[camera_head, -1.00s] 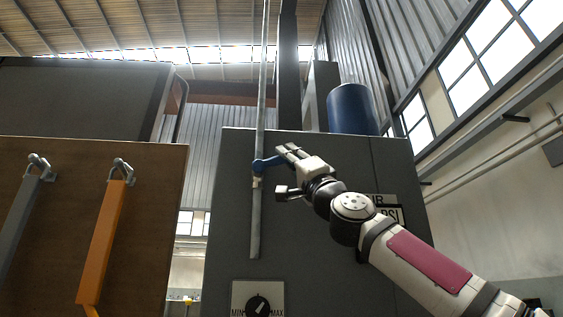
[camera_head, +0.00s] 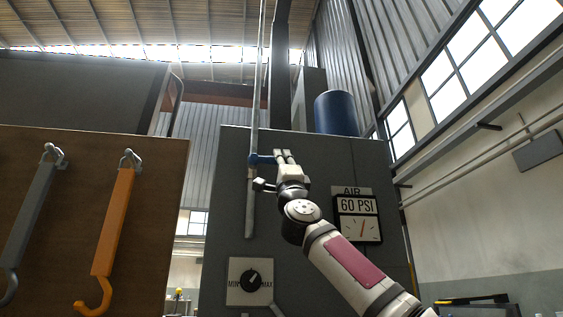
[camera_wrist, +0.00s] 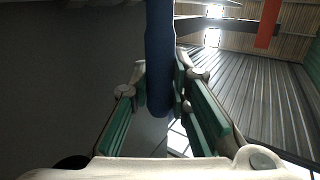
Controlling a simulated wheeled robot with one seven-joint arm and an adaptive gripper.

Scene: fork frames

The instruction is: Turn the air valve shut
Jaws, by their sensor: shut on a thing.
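The air valve has a blue handle (camera_head: 262,159) on a thin grey vertical pipe (camera_head: 251,200) in front of a dark grey panel. In the head view the handle points right from the pipe, and my gripper (camera_head: 282,156) is at its free end. In the wrist view the blue handle (camera_wrist: 159,65) runs down from the top between the green-padded fingers of my gripper (camera_wrist: 163,105), which is shut on it. The valve body behind the handle is too small to make out.
The grey panel (camera_head: 320,200) carries an air gauge (camera_head: 358,218) marked 60 PSI and a MIN/MAX dial (camera_head: 251,280). An orange hook (camera_head: 113,225) and a grey hook (camera_head: 32,215) hang on a brown board at left. A blue drum (camera_head: 336,113) stands above the panel.

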